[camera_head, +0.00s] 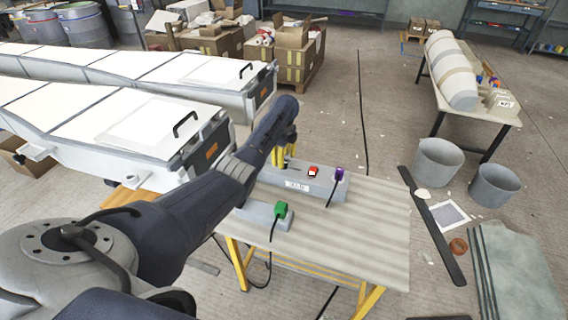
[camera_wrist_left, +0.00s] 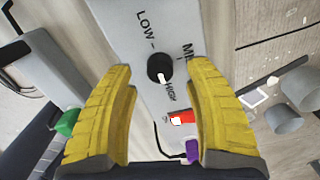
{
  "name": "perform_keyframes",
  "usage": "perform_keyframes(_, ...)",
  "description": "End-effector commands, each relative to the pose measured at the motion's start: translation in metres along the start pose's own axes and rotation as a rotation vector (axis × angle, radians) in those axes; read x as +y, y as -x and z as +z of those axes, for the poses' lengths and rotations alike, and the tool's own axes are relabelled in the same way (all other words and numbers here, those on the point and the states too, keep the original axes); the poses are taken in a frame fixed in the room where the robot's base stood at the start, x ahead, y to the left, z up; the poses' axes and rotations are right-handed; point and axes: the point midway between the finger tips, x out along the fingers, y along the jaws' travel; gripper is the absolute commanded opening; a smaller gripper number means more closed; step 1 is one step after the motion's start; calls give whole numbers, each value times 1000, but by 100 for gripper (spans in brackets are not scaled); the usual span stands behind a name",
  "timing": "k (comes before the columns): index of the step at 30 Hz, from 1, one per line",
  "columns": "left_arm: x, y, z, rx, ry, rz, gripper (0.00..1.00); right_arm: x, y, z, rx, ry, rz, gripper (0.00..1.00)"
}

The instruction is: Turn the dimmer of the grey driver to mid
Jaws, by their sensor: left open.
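The grey driver (camera_head: 325,190) is a long box on the small table, with a red switch and a purple plug. In the left wrist view its face (camera_wrist_left: 128,32) shows LOW, a partly covered label starting with M, and HIGH around a black dimmer knob (camera_wrist_left: 155,64). The knob's white mark points toward HIGH. My left gripper (camera_head: 281,156) is over the driver's left end. Its yellow fingers are open, one on each side of the knob in the left wrist view, with nothing between them; contact is not visible. My right gripper is out of view.
A second grey box with a green plug (camera_head: 281,210) sits in front of the driver on the table (camera_head: 370,235). A red switch (camera_wrist_left: 181,117) and purple plug (camera_wrist_left: 193,150) lie close to the right finger. The table's right side is clear. Long white moulds stand left.

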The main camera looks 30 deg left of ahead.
Motion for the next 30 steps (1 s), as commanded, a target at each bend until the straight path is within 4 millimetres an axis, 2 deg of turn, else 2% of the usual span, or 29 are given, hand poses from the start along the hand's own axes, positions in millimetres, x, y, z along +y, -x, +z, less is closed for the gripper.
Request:
perform_keyframes(3, 0, -12, 0, 1, 1, 1, 53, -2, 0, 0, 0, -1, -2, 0)
perform_keyframes(9, 0, -22, 0, 0, 1, 0, 53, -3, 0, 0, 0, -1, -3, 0)
perform_keyframes(21, 0, -25, 0, 0, 0, 0, 55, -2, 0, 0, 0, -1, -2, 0)
perform_keyframes(30, 0, -25, 0, 0, 0, 0, 20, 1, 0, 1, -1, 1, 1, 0)
